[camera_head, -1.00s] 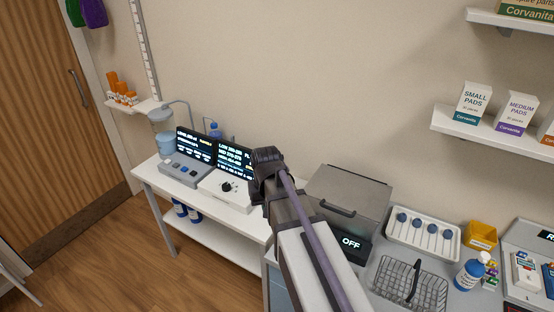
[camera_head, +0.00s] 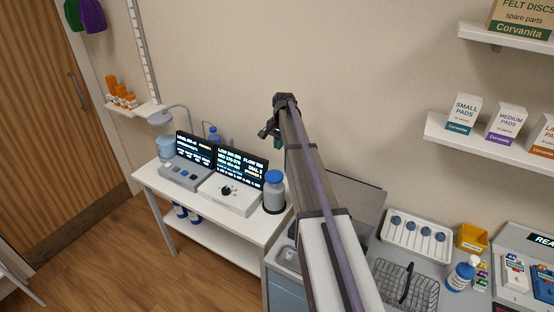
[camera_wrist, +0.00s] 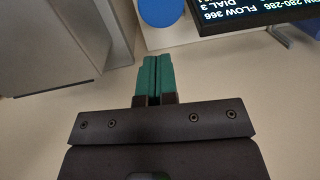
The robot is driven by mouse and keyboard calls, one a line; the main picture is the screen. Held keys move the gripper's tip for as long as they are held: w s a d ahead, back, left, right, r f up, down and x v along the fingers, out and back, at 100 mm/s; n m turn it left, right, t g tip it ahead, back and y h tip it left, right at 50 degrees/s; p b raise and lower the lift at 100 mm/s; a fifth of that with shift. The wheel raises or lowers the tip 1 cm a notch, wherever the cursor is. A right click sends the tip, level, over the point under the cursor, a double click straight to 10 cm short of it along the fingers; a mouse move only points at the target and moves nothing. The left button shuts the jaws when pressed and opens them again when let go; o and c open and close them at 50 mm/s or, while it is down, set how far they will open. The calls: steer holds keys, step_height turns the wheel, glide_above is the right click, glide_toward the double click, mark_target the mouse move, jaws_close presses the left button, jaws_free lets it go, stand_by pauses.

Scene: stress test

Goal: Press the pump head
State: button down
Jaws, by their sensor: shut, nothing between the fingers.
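A blue pump bottle with a white label and white pump head (camera_head: 474,260) stands upright on the counter at the lower right of the head view. Its pump head is clear of my arm. My gripper (camera_head: 277,141) is raised in front of the wall, up and left of the pump bottle and well apart from it. In the wrist view its teal fingers (camera_wrist: 154,78) are shut together with nothing between them. The pump bottle does not show in the wrist view.
A wire basket (camera_head: 402,287) stands left of the pump bottle; a tray of round-headed tools (camera_head: 417,236) and a yellow bin (camera_head: 471,237) stand behind. A blue-capped grey bottle (camera_head: 274,192) stands by the dial unit (camera_head: 230,196). My arm partly hides a grey lidded box (camera_head: 357,197).

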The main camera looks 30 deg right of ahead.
mark_target(276, 175)
steer(key=f+b, duration=0.8)
steer(key=f, duration=0.1)
steer(key=a+f+b, duration=0.1)
steer(key=f+b, duration=0.3)
steer(key=shift+w+f+b, duration=0.3)
steer(key=shift+w+b, duration=0.05)
steer(key=shift+b, duration=0.05)
steer(key=shift+r, duration=0.1)
step_height(276, 175, down, 4)
steer(key=b, duration=0.3)
steer(key=shift+b, duration=0.35)
steer(key=shift+s+a+r, duration=0.1)
steer(key=shift+s+r, duration=0.1)
steer(key=shift+r, duration=0.1)
